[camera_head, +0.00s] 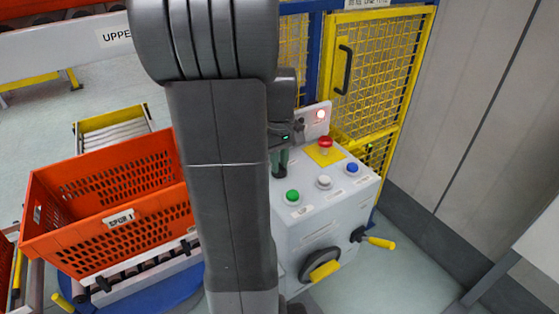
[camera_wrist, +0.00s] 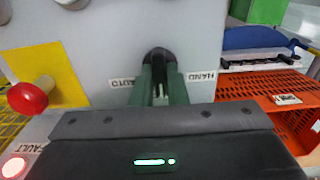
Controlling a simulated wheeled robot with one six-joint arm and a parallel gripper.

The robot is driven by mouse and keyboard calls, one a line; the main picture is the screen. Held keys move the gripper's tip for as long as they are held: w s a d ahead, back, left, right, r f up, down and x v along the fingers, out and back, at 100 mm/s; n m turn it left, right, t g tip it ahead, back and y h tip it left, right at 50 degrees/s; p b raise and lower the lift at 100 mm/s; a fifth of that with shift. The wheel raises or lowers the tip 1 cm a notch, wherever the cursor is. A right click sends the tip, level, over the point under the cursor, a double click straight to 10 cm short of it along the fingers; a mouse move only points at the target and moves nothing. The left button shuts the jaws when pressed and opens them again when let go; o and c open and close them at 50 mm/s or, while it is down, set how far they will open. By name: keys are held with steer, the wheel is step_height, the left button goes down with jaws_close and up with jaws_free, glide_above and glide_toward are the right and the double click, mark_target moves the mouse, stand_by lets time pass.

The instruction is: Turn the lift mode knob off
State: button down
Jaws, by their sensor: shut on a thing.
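The black lift mode knob (camera_wrist: 157,54) sits on the grey panel, between an AUTO label (camera_wrist: 122,82) and a HAND label (camera_wrist: 201,77) in the wrist view. The green fingers of my gripper (camera_wrist: 160,72) are closed around it and hide most of it, so its pointing direction cannot be told. In the head view, my gripper (camera_head: 280,165) reaches down to the left part of the control box top (camera_head: 310,190). My arm hides part of the box there, and the knob itself cannot be made out.
A red mushroom button (camera_head: 325,142) on a yellow plate stands close to my gripper. Green (camera_head: 292,196), white (camera_head: 324,182) and blue (camera_head: 352,168) buttons line the box's front. An orange tote (camera_head: 110,215) is at left. A yellow mesh gate (camera_head: 375,85) is behind.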

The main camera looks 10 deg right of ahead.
stand_by(0.4)
steer(key=c, duration=1.4)
jaws_free()
steer(key=shift+c, duration=0.2)
step_height(320, 180, up, 14)
steer(key=shift+f, duration=0.1)
step_height(320, 180, down, 14)
steer(key=shift+r, duration=0.1)
